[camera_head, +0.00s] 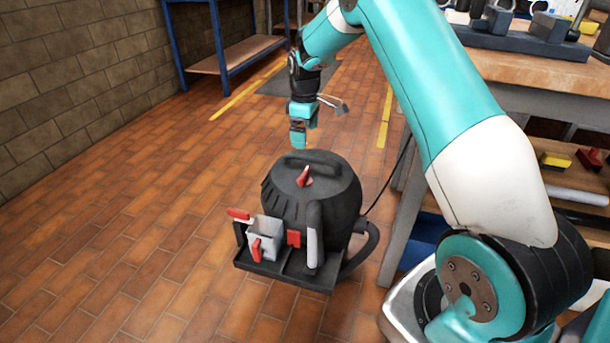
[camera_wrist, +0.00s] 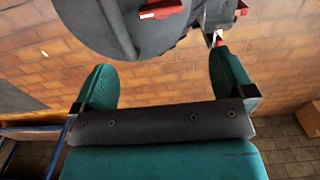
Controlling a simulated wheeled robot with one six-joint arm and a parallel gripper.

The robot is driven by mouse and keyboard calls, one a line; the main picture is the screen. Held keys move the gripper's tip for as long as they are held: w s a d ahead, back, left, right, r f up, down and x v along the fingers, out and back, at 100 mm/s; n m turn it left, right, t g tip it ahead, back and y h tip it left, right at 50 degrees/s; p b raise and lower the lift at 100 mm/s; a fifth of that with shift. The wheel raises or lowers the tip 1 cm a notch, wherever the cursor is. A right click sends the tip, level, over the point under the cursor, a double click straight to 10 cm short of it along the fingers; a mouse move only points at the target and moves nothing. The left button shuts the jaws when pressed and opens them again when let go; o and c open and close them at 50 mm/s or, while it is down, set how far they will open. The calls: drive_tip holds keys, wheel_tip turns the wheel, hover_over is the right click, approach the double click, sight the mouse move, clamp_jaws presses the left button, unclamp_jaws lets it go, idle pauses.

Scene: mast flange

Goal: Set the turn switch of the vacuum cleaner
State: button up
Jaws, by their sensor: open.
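The black vacuum cleaner (camera_head: 340,194) stands on the tiled floor, with its red turn switch (camera_head: 304,178) on top of the lid in front of the carry handle. My gripper (camera_head: 299,142) is in the air above and behind the vacuum, apart from it. In the wrist view, my gripper's two teal fingers (camera_wrist: 161,68) are spread wide with nothing between them.
A front tray (camera_head: 282,274) on the vacuum carries red and grey attachments. A hose curves at its right. A wooden workbench (camera_head: 545,75) with blue bins below stands at right, a blue-framed shelf (camera_head: 240,52) at the back. The floor to the left is clear.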

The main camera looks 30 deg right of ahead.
sight(305, 172)
wheel_tip(305, 172, down, 15)
drive_tip(key=b, duration=0.4)
drive_tip(key=shift+a+r, duration=0.1)
drive_tip(key=shift+r, duration=0.1)
drive_tip(key=c, duration=0.9)
